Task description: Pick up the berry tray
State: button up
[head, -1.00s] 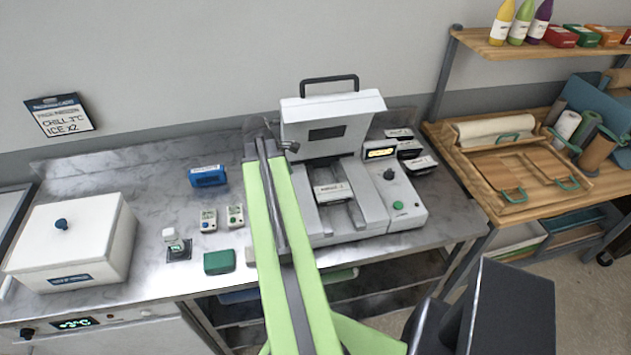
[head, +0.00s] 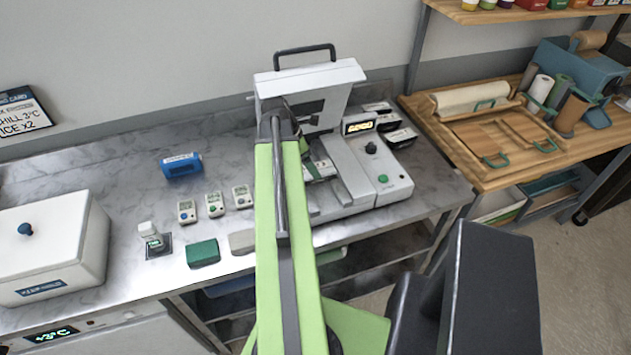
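I cannot make out a tray that clearly holds berries. A small pale-labelled pack (head: 321,169) lies in the bed of the white and grey machine (head: 345,185), partly hidden by my arm; I cannot tell whether it is the berry tray. Several dark trays with pale labels (head: 400,137) stand at the machine's right, contents unreadable. My gripper (head: 304,120) is at the far end of my green arm, in front of the machine's raised lid (head: 310,82). Its fingers are small and partly hidden, so its opening and any contact are unclear.
A white lidded box (head: 50,245) stands on the steel counter (head: 110,180) at left. A blue cylinder (head: 181,165), several small white devices (head: 215,204), a green sponge (head: 203,253) and a beige block (head: 243,241) lie between. A wooden bench (head: 470,145) adjoins at right.

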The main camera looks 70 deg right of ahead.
jog(key=b+x, duration=0.5)
jog(key=shift+s+a+f, duration=0.15)
jog(key=shift+s, duration=0.15)
jog(key=shift+r, duration=0.2)
jog(key=shift+c, duration=0.4)
